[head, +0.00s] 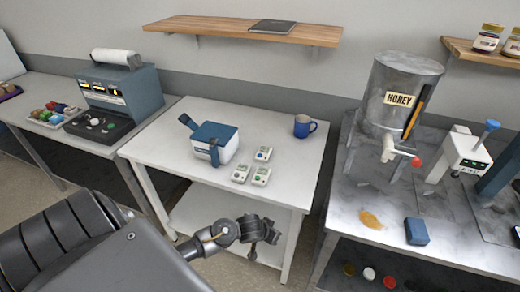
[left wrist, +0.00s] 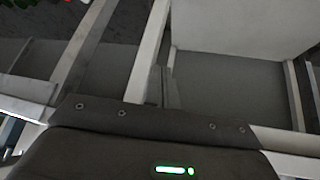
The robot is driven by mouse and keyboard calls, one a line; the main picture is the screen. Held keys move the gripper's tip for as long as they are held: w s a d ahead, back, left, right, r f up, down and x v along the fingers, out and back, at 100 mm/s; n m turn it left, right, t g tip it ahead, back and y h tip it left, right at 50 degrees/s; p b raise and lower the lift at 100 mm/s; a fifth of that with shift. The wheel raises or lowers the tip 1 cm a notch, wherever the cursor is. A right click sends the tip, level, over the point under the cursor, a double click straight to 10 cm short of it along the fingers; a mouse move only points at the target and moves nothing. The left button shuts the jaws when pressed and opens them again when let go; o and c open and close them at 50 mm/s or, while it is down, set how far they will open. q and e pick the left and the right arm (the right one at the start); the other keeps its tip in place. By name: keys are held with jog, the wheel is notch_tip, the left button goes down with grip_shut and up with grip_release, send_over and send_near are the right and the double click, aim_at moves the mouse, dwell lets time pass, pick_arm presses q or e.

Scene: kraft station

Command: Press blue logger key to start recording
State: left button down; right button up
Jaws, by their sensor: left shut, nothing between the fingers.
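Three small white loggers stand close together on the white table (head: 172,149). The back logger (head: 263,153) seems to carry a blue key. The front left logger (head: 241,173) and the front right logger (head: 261,177) have keys that look greenish, though they are too small to be sure. My left gripper (head: 262,232) is shut and empty, in front of the table's near edge, apart from the loggers. The left wrist view shows its fingers (left wrist: 166,88) over the floor and table legs; no logger shows there. My right gripper is out of view.
A white and blue device (head: 214,146) stands left of the loggers. A blue mug (head: 304,126) is at the back right. A honey tank (head: 395,90) stands on the right bench, a grey-blue machine (head: 120,92) on the left bench. The table's front right is clear.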

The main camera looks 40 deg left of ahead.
pick_arm(q)
notch_tip(320, 180, up, 10)
jog(key=w+t+p, duration=0.1)
jog(key=w+p, duration=0.1)
jog(key=w, duration=0.1)
jog(key=w+a+r+n, duration=0.1)
jog(key=w+a, duration=0.2)
jog(key=w+a+r+n, duration=0.1)
jog(key=w+a+r, duration=0.1)
jog(key=w+a, duration=0.1)
jog(key=w+a+r+n+t, duration=0.1)
jog(key=w+a+r, duration=0.1)
jog(key=w, duration=0.3)
jog(key=shift+a+r, duration=0.15)
jog(key=shift+a, duration=0.5)
jog(key=w+a+r+n, duration=0.2)
jog(key=a+r, duration=0.2)
jog(key=a, duration=0.2)
jog(key=w+a+r+n, duration=0.3)
jog(key=a+r, duration=0.1)
jog(key=a, duration=0.3)
jog(key=shift+w+r+n+y+p, duration=0.3)
jog(key=shift+r, duration=0.05)
jog(key=shift+a+f, duration=0.1)
